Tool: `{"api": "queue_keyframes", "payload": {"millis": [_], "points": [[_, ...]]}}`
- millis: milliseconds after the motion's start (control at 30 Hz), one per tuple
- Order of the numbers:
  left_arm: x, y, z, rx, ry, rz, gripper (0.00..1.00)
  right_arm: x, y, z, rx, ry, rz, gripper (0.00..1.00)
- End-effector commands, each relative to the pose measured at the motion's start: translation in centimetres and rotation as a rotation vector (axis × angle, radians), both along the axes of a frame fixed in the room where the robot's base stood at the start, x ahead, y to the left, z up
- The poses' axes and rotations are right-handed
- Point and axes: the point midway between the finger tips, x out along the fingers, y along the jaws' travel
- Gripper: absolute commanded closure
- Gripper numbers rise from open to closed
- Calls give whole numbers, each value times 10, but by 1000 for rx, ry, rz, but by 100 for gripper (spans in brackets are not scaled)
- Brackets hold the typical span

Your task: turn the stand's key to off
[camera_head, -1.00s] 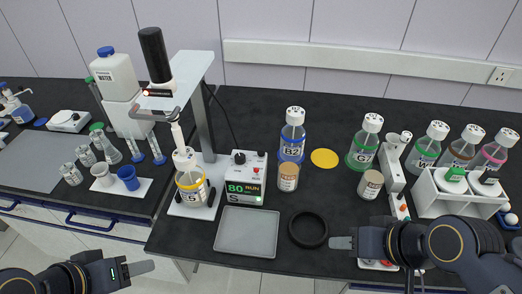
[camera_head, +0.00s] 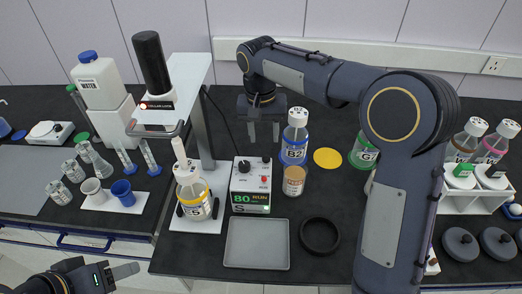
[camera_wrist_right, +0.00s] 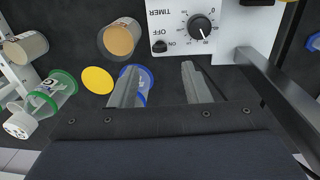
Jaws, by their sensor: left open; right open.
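The stand's control box (camera_head: 251,188) is white, with a lit green "80" display and a red button on its front. I cannot tell which way the key points. My right gripper (camera_head: 264,138) is open and empty, fingers down, behind the box; its fingers (camera_wrist_right: 160,85) lie below the key in the wrist view. My left gripper (camera_head: 125,271) is open and empty at the lower left.
The stand (camera_head: 197,95) rises left of the box, with a yellow-banded bottle (camera_head: 194,203) at its foot. A blue-banded bottle (camera_head: 294,140) and a tan-lidded jar (camera_head: 294,178) stand right of the box. A grey tray (camera_head: 257,244) and black ring (camera_head: 319,236) lie in front.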

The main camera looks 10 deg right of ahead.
Motion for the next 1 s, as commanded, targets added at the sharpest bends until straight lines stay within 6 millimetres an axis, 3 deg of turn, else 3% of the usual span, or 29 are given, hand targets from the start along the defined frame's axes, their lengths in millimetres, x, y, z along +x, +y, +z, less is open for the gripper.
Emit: {"api": "queue_keyframes", "payload": {"millis": [500, 867, 1000], "points": [[0, 0, 6, 0, 0, 0, 48, -1, -4, -69, 0, 2, 0, 57], [0, 0, 7, 0, 0, 0, 48, -1, -5, -76, 0, 0, 0, 57], [0, 0, 7, 0, 0, 0, 48, -1, -5, -76, 0, 0, 0, 74]]}}
